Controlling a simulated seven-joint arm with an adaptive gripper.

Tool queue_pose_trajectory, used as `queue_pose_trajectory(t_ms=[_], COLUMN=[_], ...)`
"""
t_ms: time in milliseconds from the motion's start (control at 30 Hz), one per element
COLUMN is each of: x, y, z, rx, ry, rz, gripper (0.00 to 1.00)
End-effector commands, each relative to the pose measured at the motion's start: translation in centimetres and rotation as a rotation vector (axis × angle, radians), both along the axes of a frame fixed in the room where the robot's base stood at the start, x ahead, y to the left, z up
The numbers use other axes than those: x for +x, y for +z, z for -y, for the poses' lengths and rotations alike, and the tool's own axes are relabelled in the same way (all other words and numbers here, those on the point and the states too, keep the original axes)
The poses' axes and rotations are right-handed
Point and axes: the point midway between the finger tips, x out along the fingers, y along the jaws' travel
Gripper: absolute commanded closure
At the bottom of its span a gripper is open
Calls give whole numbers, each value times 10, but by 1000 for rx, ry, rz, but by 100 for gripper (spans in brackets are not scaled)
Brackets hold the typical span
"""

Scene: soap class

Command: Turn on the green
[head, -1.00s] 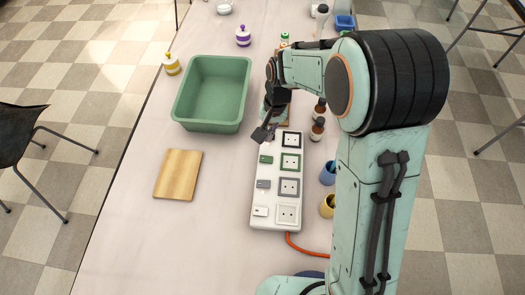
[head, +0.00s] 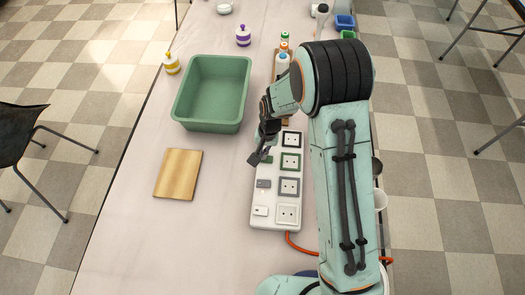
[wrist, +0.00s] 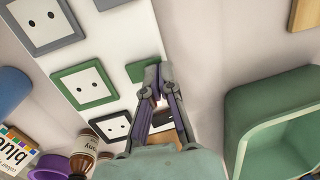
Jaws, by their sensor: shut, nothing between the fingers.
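A white power strip (head: 274,198) lies on the table with sockets in black, green, grey and white frames and a column of rocker switches on its left. The green switch (head: 267,160) sits beside the green-framed socket (head: 290,162). My gripper (head: 256,159) is shut and empty, its tips pointing down by the green switch. In the wrist view the fingertips (wrist: 159,72) overlap the edge of the green switch (wrist: 138,70); I cannot tell whether they touch it. The green-framed socket (wrist: 84,84) shows beside it.
A grey switch (head: 263,184) and a white switch (head: 260,211) lie nearer on the strip. A green bin (head: 213,127) stands to the left, with a wooden board (head: 178,174) nearer. Bottles (head: 283,60) stand behind. An orange cable (head: 308,249) leaves the strip.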

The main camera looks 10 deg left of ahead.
Motion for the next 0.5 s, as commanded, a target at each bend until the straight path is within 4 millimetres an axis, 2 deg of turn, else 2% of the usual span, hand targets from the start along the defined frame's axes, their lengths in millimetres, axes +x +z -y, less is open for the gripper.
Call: queue_pose_trajectory(t_ms=[267, 500], x=[0, 0], y=[-2, 0], z=[0, 8], rx=[0, -1], ry=[0, 0], rz=[-1, -1], gripper=[100, 100])
